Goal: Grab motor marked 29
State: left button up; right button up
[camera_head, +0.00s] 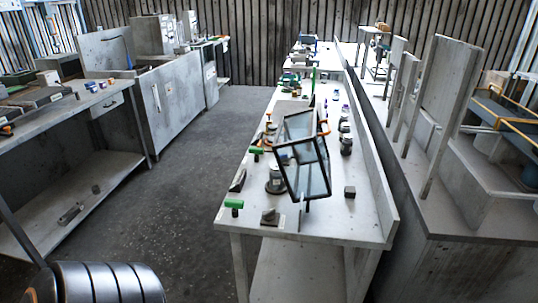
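No number 29 is legible in this view, so I cannot tell which part bears it. A round grey motor-like part (274,184) stands on the long white table, partly hidden behind a black-framed glass box. Another dark cylindrical part (346,145) stands farther back on the right side of that table. Neither gripper is in view. A rounded grey ribbed part, apparently of my own arm, shows at the bottom left, well away from the table parts.
The long white table (335,225) has a raised right edge. The tilted black-framed glass box (304,168) stands mid-table. Green-headed tools (234,204) and small dark blocks (349,192) lie nearby. A workbench (110,105) stands left; the grey floor (185,185) between is clear.

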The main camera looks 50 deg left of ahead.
aim_at(276, 179)
jog(key=j, duration=2.3)
jog(key=i+j, duration=0.15)
jog(key=j, duration=2.1)
